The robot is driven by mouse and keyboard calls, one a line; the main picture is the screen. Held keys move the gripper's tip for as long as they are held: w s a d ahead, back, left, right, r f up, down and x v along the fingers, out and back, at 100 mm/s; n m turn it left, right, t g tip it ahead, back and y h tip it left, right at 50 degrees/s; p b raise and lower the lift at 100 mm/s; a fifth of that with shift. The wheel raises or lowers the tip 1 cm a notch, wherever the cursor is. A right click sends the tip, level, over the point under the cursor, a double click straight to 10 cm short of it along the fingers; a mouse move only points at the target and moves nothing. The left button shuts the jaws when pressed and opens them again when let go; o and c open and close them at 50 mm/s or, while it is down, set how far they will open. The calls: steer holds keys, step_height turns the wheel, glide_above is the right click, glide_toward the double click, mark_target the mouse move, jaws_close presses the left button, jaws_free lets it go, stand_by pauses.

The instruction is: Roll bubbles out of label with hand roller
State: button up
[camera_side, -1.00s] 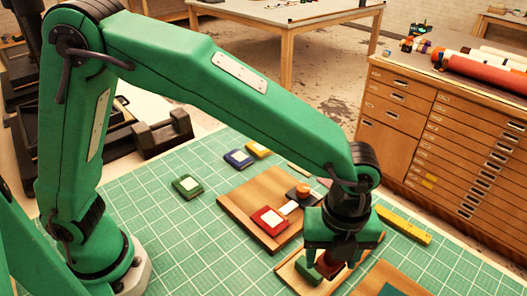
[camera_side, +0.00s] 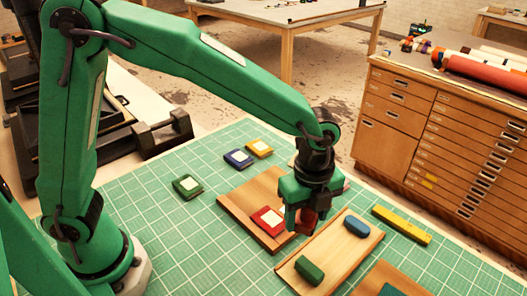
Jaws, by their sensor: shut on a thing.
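My gripper (camera_side: 303,226) is shut on a dark red piece (camera_side: 308,219), held low over the right edge of a brown wooden board (camera_side: 243,205). The gripper hides most of the piece, and I cannot tell whether it is the hand roller or whether it touches anything below. A red block with a white label (camera_side: 268,219) lies on the board, just left of the gripper.
A shallow wooden tray (camera_side: 335,248) to the right holds a green block (camera_side: 309,269) and a blue block (camera_side: 356,226). A yellow bar (camera_side: 401,225) lies beyond it. Green (camera_side: 187,186), blue (camera_side: 238,158) and yellow (camera_side: 259,148) labelled blocks lie on the mat behind.

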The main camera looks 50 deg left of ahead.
mark_target(279, 225)
steer(key=w+a+n, duration=0.1)
steer(key=a+n, duration=0.3)
steer(key=a, duration=0.4)
steer(key=shift+w+f, duration=0.25)
steer(key=shift+f, duration=0.05)
steer(key=shift+a+f, duration=0.1)
steer(key=shift+f, duration=3.8)
steer(key=shift+a+f, duration=0.15)
steer(key=shift+a, duration=0.2)
steer(key=shift+c, duration=0.4)
steer(key=shift+a, duration=2.55)
steer(key=shift+d, duration=2.65)
steer(key=r, duration=0.2)
steer(key=shift+d+r, duration=0.3)
steer(key=shift+r, duration=2.8)
